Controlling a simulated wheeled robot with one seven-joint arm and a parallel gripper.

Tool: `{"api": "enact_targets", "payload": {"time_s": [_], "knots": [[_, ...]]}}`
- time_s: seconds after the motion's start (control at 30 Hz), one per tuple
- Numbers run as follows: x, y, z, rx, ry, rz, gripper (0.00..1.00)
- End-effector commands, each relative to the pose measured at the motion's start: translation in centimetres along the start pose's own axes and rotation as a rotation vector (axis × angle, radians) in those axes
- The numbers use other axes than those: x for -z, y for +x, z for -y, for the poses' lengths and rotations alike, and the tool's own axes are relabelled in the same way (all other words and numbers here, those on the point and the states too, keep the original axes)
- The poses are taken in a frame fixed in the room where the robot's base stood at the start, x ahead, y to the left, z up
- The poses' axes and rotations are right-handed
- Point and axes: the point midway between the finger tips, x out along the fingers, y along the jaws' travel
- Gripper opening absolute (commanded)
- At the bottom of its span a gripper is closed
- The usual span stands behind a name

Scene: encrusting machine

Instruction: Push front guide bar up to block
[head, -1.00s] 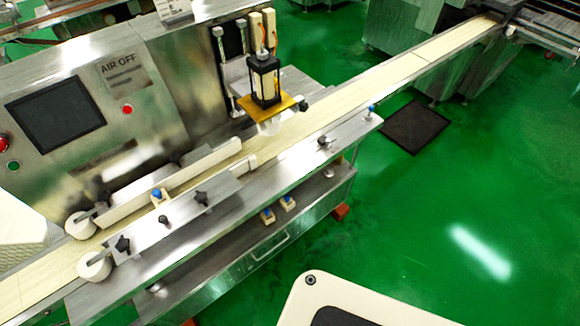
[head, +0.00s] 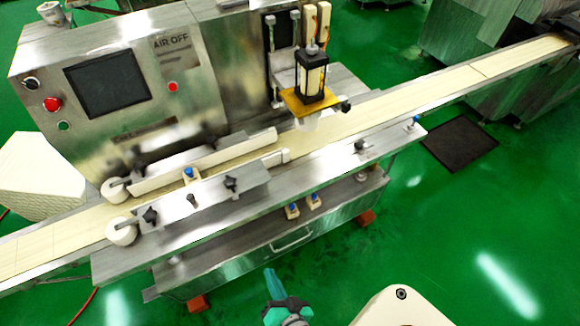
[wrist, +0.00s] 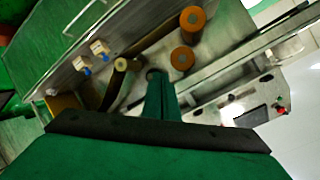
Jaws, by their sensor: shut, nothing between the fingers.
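The front guide bar (head: 276,158) is a pale bar along the near side of the conveyor belt, partly hidden behind a metal plate (head: 210,197) with black knobs. A longer rear guide bar (head: 215,158) lies across the belt from it. A small cream block with a blue knob (head: 188,174) sits between the bars near their left part; I cannot tell if the front bar touches it. My teal gripper (head: 271,275) is low in front of the machine, well away from the bar. In the wrist view my gripper (wrist: 157,80) is shut and empty.
White rollers (head: 121,231) stand at the bars' left end. A black and yellow nozzle unit (head: 311,80) hangs over the belt (head: 390,101). Two cream blue-topped pieces (head: 292,211) are on the lower shelf. Green floor in front is mostly free.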

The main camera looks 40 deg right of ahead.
Motion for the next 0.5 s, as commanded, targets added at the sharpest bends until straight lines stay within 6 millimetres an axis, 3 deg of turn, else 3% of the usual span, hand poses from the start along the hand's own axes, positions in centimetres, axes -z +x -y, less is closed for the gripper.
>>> {"api": "enact_targets", "payload": {"time_s": [0.1,0.23,0.33,0.5], "knots": [[2.8,3.8,-1.8,0.003,0.203,-0.025,0.00],[6.8,7.0,-3.3,0.052,0.416,-0.050,0.00],[10.8,8.7,-4.1,0.119,0.560,-0.074,0.00],[17.6,9.7,-5.0,0.254,0.729,-0.114,0.00]]}}
